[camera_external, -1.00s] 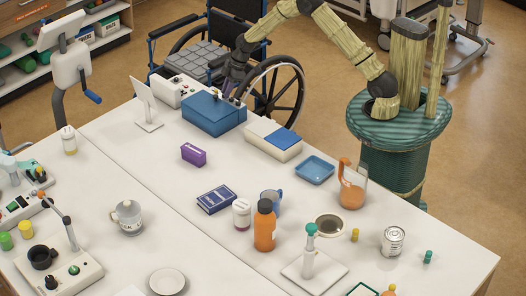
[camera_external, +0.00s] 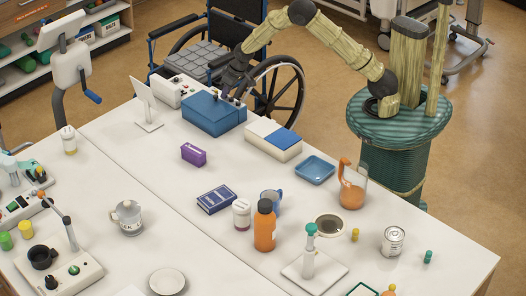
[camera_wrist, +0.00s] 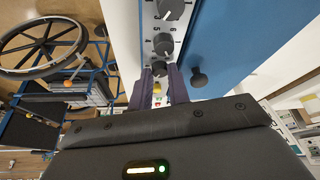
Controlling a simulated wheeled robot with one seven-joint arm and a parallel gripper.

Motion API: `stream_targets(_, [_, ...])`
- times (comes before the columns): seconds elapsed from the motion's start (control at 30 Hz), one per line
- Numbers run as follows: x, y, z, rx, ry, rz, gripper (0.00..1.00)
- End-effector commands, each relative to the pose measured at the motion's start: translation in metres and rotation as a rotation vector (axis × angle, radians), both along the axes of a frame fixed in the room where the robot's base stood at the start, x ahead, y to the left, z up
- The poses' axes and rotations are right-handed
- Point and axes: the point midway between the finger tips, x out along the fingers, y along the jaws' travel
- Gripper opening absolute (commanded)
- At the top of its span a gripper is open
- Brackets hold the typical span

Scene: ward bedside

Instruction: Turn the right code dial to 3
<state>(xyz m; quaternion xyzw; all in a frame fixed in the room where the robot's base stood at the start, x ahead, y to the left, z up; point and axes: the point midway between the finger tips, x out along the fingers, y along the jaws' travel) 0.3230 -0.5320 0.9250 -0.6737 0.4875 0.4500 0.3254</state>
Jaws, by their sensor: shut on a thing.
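The blue lockbox (camera_external: 205,115) stands at the far edge of the table; it also fills the upper right of the wrist view (camera_wrist: 235,45). A grey strip along its side carries dark code dials with small numbers. One dial (camera_wrist: 171,9) is at the top edge of the wrist view and a middle dial (camera_wrist: 163,45) is below it. The end dial (camera_wrist: 159,68) lies between my fingertips. My gripper (camera_wrist: 160,71) is shut on this end dial; it also shows behind the box in the external view (camera_external: 224,93). The number the held dial points to is hidden.
A dark knob (camera_wrist: 198,78) sticks out of the box beside my right finger. A white device (camera_external: 174,90) stands left of the box, and a white-and-blue box (camera_external: 272,140) stands to its right. A wheelchair (camera_external: 275,90) is just behind the table.

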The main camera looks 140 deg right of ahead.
Motion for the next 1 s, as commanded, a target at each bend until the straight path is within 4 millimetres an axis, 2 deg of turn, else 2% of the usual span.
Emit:
stream_targets(0.6, [0.0009,0.0001,-0.0001,0.000,0.000,-0.057,0.00])
stream_targets(0.63, [0.0009,0.0001,-0.0001,0.000,0.000,-0.057,0.24])
stream_targets(0.67, [0.0009,0.0001,-0.0001,0.000,0.000,-0.057,0.27])
stream_targets(1.0, [0.0007,0.0010,0.0023,0.000,-0.001,-0.056,0.27])
